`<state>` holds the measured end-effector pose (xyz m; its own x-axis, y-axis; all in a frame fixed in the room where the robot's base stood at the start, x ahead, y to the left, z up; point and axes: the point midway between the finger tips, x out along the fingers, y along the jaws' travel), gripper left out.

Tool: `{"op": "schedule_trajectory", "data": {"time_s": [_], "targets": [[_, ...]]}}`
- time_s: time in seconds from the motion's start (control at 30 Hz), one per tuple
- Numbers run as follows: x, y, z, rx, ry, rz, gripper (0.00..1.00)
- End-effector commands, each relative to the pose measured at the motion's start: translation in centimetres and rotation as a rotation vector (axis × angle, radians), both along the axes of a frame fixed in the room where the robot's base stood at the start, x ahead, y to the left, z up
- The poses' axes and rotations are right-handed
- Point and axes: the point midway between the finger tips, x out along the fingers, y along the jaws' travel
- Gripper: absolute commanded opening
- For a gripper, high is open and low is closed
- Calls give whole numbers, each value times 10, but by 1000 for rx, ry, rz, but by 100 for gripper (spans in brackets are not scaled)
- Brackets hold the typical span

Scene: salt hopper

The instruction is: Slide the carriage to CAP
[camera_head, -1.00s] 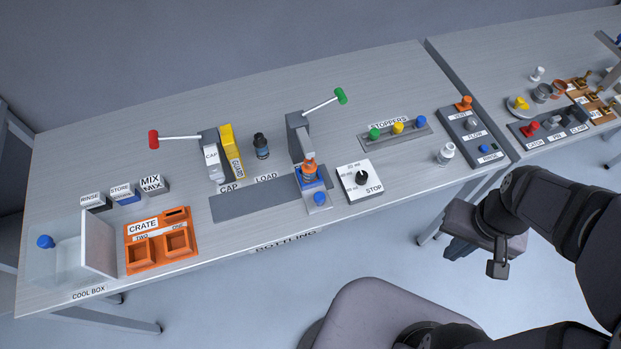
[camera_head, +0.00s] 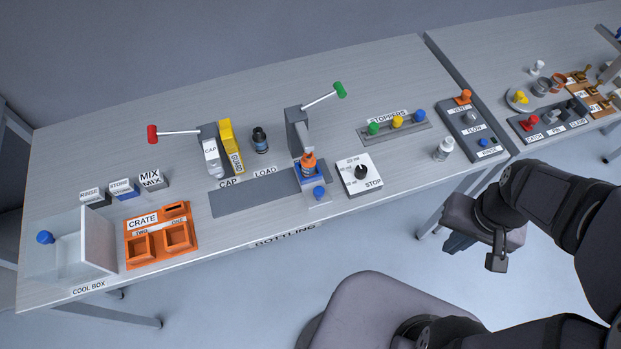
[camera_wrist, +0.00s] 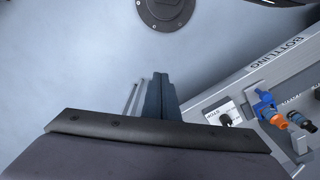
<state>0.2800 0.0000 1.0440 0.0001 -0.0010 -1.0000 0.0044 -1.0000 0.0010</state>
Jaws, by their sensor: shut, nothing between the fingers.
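The carriage (camera_head: 312,178) is a blue block at the right end of a dark grey track (camera_head: 255,194), under the green-handled lever. It has a blue knob (camera_head: 319,193) at its front and carries an orange and blue bottle (camera_head: 308,163). The CAP label (camera_head: 229,183) is by the track's left part, LOAD to its right. In the wrist view the blue knob (camera_wrist: 264,97) and orange bottle top (camera_wrist: 277,119) show at the right. My gripper (camera_head: 459,243) is shut and empty, off the table's front edge, well right of the carriage. Its fingers show in the wrist view (camera_wrist: 161,82).
A red-handled lever and yellow guard (camera_head: 231,147) stand behind the CAP end, with a dark bottle (camera_head: 261,140) nearby. A STOP dial box (camera_head: 360,173) stands right of the carriage. A white bottle (camera_head: 444,149) is near the front edge. The track left of the carriage is clear.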

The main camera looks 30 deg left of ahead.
Motion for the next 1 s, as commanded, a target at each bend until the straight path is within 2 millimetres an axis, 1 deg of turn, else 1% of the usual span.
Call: {"op": "schedule_trajectory", "data": {"time_s": [0.03, 0.07, 0.1, 0.17, 0.27, 0.33, 0.47, 0.5, 0.57, 0.67, 0.73, 0.87, 0.9, 1.0], "targets": [[0, 0, 0, 0, 0, 0, 10], [0, 0, 0, 0, 0, 2, 17], [0, 1, -1, 0, 0, 6, 26], [0, 5, -2, 0, 0, 21, 41], [-1, 15, -6, 0, 4, 70, 42], [-5, 28, -14, -1, 23, 127, 42], [-23, 56, -37, -12, 90, 278, 42], [-28, 67, -45, -19, 112, 334, 42], [-30, 85, -55, -28, 131, 419, 42], [-27, 120, -68, -40, 140, 555, 42], [-23, 147, -75, -45, 134, 639, 42], [-14, 202, -85, -47, 116, 786, 42], [-11, 219, -86, -44, 106, 829, 42], [-1, 255, -84, -33, 81, 930, 42]]}}
